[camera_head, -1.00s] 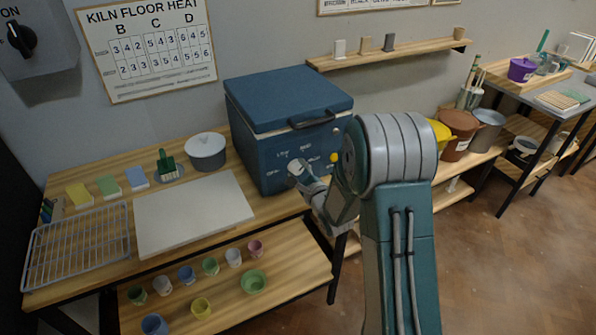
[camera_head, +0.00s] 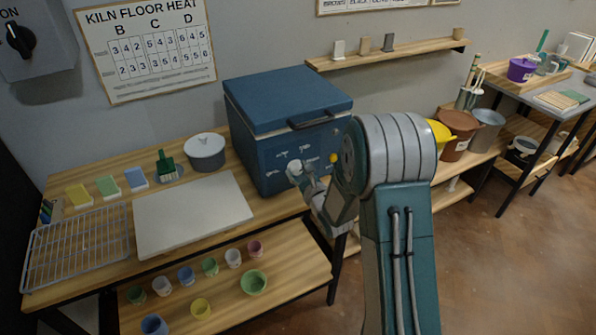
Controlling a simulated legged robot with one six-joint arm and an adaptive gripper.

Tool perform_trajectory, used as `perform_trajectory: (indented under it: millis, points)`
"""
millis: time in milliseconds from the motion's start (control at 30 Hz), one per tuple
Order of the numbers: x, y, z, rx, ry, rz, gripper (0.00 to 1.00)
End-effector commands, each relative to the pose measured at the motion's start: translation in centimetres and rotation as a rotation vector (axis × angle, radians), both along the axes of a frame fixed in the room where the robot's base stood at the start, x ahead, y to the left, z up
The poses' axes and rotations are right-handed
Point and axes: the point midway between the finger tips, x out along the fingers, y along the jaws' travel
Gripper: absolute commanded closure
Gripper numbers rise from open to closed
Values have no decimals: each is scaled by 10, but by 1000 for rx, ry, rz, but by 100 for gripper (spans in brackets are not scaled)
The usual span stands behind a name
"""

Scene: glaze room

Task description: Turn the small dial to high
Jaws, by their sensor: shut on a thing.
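The blue kiln (camera_head: 290,110) stands on the wooden bench with its lid down. Its front face carries white lettering around the small dial, too small to read surely. My gripper (camera_head: 295,170) is at this front face, shut on the small dial. The dial itself is mostly hidden by my gripper, so its pointer direction cannot be told. A yellow round spot (camera_head: 334,158) shows on the kiln front to the right of my gripper.
A white board (camera_head: 190,214), a wire rack (camera_head: 78,246) and a lidded grey pot (camera_head: 205,152) lie left of the kiln. Several small cups stand on the lower shelf. A yellow container (camera_head: 438,134) and buckets stand to the right, behind my arm.

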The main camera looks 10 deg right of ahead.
Motion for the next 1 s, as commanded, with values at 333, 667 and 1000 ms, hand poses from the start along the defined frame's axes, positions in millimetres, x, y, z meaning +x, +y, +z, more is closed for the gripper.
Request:
perform_trajectory:
  millis: [333,667,1000]
  points:
    - [-1,0,-6,4,17,-2,94]
    - [-1,0,-3,3,10,0,12]
    - [-11,-3,-2,3,9,-1,12]
